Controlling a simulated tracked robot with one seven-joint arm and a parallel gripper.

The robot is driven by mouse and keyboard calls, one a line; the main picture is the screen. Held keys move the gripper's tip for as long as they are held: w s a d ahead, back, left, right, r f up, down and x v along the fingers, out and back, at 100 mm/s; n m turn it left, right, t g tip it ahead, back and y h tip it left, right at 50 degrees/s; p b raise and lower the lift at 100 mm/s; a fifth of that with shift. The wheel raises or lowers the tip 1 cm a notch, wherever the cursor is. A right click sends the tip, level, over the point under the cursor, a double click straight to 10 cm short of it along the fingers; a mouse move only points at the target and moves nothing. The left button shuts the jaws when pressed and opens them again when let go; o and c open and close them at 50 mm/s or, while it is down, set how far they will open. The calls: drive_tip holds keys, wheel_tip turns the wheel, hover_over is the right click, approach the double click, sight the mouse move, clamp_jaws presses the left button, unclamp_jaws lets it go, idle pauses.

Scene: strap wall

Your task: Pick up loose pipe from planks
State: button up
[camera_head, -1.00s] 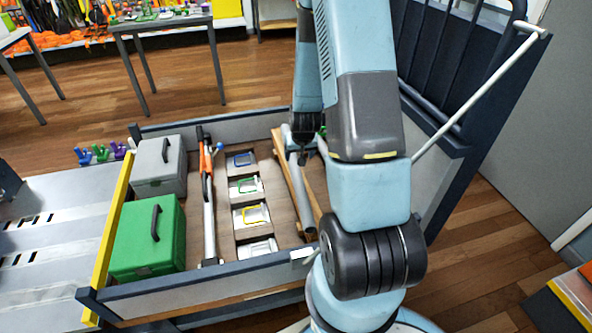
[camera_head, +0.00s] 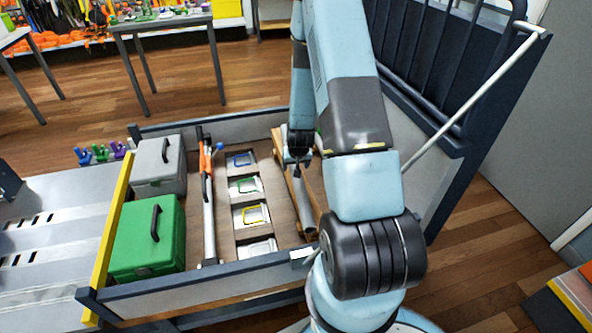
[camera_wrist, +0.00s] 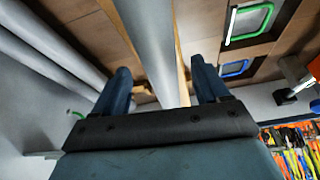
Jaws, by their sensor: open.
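The loose grey pipe (camera_wrist: 148,35) runs lengthwise between the two fingers of my gripper (camera_wrist: 161,85) in the wrist view. My gripper is open, with one finger on each side of the pipe and gaps showing. Brown planks (camera_wrist: 182,68) show beside the pipe. In the head view my gripper (camera_head: 297,160) points down over the planks (camera_head: 279,148) at the right part of the cart bed. The pipe (camera_head: 303,203) shows there only partly, with my gripper and arm hiding the rest.
A green case (camera_head: 135,245) and a grey case (camera_head: 158,170) stand at the bed's left. A long tool with an orange part (camera_head: 206,160) lies beside several recesses with coloured handles. A rack wall (camera_head: 440,60) and a slanted light pole (camera_head: 455,115) stand at right.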

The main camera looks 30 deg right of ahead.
drive_tip(key=shift+x, duration=1.05)
drive_tip(key=c, duration=1.3)
